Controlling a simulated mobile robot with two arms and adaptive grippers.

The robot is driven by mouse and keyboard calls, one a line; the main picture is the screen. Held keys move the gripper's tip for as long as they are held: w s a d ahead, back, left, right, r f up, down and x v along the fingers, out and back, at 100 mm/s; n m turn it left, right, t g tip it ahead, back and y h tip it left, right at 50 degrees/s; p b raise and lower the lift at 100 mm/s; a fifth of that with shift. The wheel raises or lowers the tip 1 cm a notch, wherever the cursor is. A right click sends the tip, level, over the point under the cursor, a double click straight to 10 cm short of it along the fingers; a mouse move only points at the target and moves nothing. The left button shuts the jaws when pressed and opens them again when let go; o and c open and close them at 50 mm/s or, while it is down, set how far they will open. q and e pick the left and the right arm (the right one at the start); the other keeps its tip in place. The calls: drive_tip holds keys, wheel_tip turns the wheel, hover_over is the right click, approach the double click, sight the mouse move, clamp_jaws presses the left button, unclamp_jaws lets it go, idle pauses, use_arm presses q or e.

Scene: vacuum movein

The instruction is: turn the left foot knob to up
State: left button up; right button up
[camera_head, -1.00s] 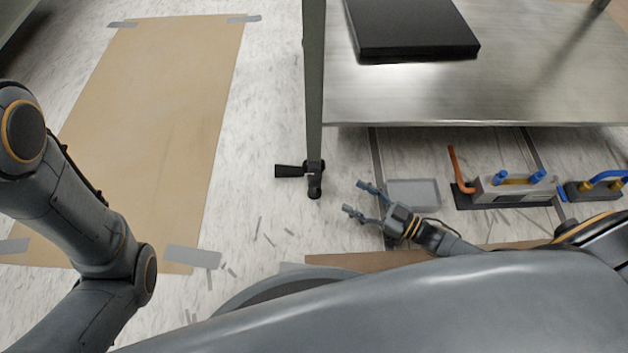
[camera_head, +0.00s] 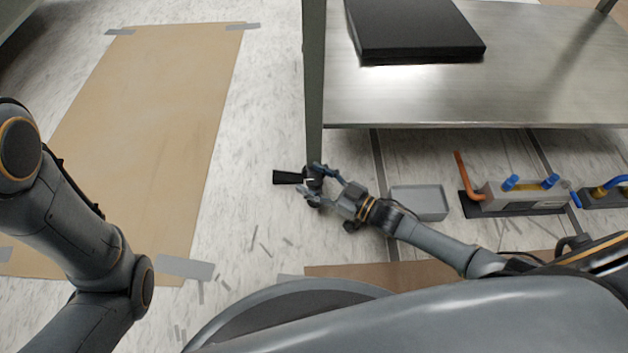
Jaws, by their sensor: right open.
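The left foot knob (camera_head: 288,177) is a black lever sticking out to the left at the bottom of the grey table leg (camera_head: 314,90). My right gripper (camera_head: 309,181) is open at the foot of this leg, with its fingers on either side of the foot's black body. The fingers partly hide the foot, and I cannot tell whether they touch it. The lever's outer end stays clear of the fingers. My left arm (camera_head: 75,225) comes in from the left, but its gripper is out of view.
A steel shelf (camera_head: 450,100) with a black box (camera_head: 415,30) extends right of the leg. A grey tray (camera_head: 420,202) and a pump unit (camera_head: 520,193) with an orange pipe stand on the floor. Taped brown paper (camera_head: 150,120) lies on the left.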

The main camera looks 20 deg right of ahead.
drive_tip(key=shift+c, duration=0.4)
drive_tip(key=c, duration=1.1)
drive_tip(key=shift+w+f+n+g+y+b, duration=0.1)
drive_tip(key=shift+f+n+g+y+b, duration=0.05)
drive_tip(key=shift+n+g+y+b, duration=1.3)
drive_tip(key=n+g+y+b, duration=0.1)
drive_tip(key=n+g, duration=0.1)
drive_tip(key=n+g+y+b, duration=0.1)
drive_tip(key=g, duration=0.2)
drive_tip(key=shift+n+g+y+b, duration=0.3)
drive_tip(key=shift+n+g+y, duration=0.35)
drive_tip(key=shift+n+g, duration=0.5)
drive_tip(key=shift+g, duration=0.4)
drive_tip(key=shift+n+g+b, duration=0.3)
drive_tip(key=shift+n+g, duration=0.9)
drive_tip(key=shift+g, duration=0.7)
drive_tip(key=shift+s+g, duration=0.25)
drive_tip(key=shift+g, duration=0.05)
